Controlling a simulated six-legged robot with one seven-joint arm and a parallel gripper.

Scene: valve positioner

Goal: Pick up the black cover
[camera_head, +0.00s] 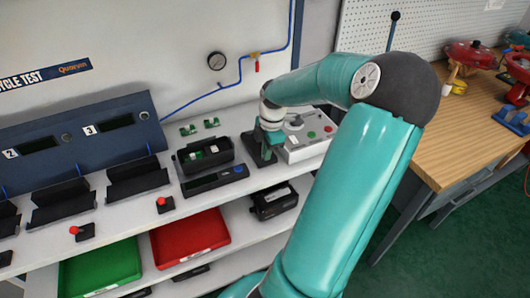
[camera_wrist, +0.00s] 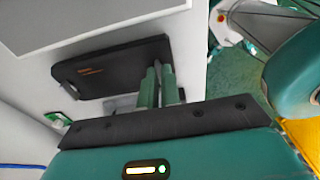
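The black cover (camera_wrist: 110,68) shows in the wrist view as a flat dark slab with small orange lettering. My gripper (camera_wrist: 158,70) has its two green fingers close together at the right end of the cover, with a narrow gap between them. The fingers overlap the cover's edge in the picture, but I cannot tell whether they press on it. In the head view my gripper (camera_head: 266,146) is low over the bench, left of a grey control box. A dark piece (camera_head: 262,157) shows under it, partly hidden by the fingers.
The grey control box (camera_head: 305,140) with coloured buttons stands close on the right. An open black case (camera_head: 205,155) and a dark slim device (camera_head: 215,180) lie to the left. A red tray (camera_head: 190,237) and a green tray (camera_head: 100,268) are on the lower shelf.

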